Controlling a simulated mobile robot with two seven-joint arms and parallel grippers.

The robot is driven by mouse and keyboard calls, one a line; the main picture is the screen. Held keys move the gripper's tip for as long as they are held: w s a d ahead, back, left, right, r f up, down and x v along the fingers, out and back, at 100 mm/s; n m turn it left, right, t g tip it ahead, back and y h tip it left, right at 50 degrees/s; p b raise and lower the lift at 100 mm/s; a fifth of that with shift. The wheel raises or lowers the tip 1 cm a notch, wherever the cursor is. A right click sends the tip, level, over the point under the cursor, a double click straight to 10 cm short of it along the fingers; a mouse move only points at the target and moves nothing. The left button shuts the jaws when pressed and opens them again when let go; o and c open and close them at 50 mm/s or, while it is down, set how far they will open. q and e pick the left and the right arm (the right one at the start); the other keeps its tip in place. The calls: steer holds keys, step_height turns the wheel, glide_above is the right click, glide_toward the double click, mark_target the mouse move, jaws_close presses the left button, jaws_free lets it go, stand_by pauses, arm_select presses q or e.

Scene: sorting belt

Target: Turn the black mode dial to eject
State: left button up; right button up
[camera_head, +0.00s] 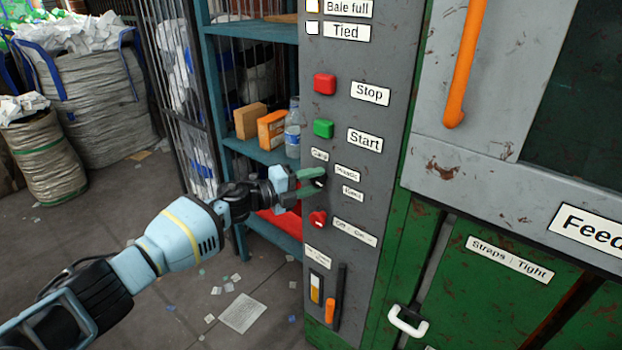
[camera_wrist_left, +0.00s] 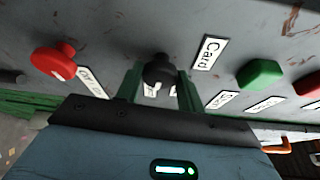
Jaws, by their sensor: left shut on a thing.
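The black mode dial (camera_wrist_left: 158,71) is on the grey control panel (camera_head: 356,130), between the two green fingers of my left gripper (camera_wrist_left: 161,88) in the left wrist view. The left gripper (camera_head: 310,182) is shut on the dial. In the head view the fingers cover most of the dial, so its pointer direction is hard to tell. Small labels surround it: a Card label (camera_wrist_left: 210,52) and a label that seems to read Eject (camera_head: 353,193). The right gripper is not in view.
A red knob (camera_head: 318,219) sits just below the dial. The green Start button (camera_head: 323,128) and red Stop button (camera_head: 325,84) are above it. A teal shelf (camera_head: 262,152) with boxes and a bottle stands left of the panel.

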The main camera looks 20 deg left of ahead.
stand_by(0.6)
arm_select(q)
steer(key=o, duration=1)
steer(key=shift+p+v, duration=0.45)
steer(key=shift+v, duration=3.5)
